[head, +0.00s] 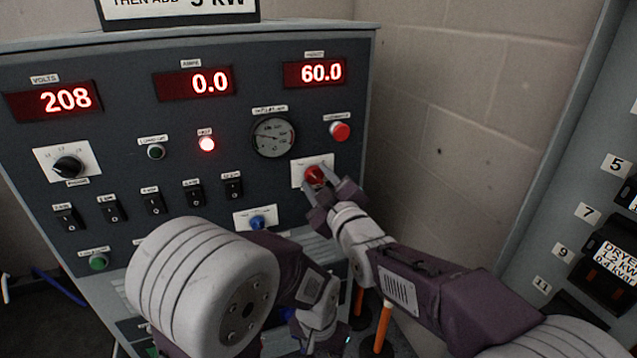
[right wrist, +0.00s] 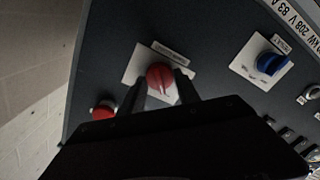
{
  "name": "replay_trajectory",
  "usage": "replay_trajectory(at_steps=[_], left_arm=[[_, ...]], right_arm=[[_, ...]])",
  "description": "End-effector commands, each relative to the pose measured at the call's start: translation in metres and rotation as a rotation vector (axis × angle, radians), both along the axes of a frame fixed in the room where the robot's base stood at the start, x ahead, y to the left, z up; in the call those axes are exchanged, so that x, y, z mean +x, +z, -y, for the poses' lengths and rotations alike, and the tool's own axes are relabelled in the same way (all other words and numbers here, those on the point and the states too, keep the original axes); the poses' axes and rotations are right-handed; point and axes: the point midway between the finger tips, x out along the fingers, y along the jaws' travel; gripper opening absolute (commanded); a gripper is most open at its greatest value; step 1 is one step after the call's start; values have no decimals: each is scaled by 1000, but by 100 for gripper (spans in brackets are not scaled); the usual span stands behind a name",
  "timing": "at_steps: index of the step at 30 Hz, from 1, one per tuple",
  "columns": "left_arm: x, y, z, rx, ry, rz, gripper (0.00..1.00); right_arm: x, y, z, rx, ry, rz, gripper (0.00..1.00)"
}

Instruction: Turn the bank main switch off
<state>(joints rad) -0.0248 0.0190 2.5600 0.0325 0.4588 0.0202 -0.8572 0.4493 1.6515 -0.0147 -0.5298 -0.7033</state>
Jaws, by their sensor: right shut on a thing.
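A red rotary knob (head: 314,174) on a white plate sits at the right of the grey control panel (head: 335,250); its label is too small to read, and it appears to be the main switch. My right gripper (head: 319,186) is shut on this knob. In the right wrist view the red knob (right wrist: 159,77) shows between the two dark fingers of my right gripper (right wrist: 162,88). My left gripper (head: 318,335) is low at the bottom of the head view, away from the knob, with its jaws mostly hidden.
Displays read volts 208 (head: 53,100), amps 0.0 (head: 194,84) and 60.0 (head: 315,72). A red push button (head: 340,131) is just above the knob, a blue knob (head: 257,222) below left. Several black rocker switches (head: 153,201) line the panel. A breaker panel (head: 600,230) stands right.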

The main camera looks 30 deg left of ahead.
Motion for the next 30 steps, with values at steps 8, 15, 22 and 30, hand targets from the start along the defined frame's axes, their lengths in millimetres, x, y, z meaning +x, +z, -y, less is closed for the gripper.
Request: replay_trajectory(at_steps=[8, 15, 22, 30], left_arm=[[0, -2, 0, 0, 0, 0, 47], [0, -2, 0, 0, 0, 0, 47], [0, -2, 0, 0, 0, 0, 47], [0, -2, 0, 0, 0, 0, 47]], right_arm=[[0, -1, 0, -47, -1, 54, 0], [1, 0, 0, -56, -2, 65, 0], [1, 0, 0, -55, -2, 65, 0], [0, 0, 0, -55, -2, 65, 60]])
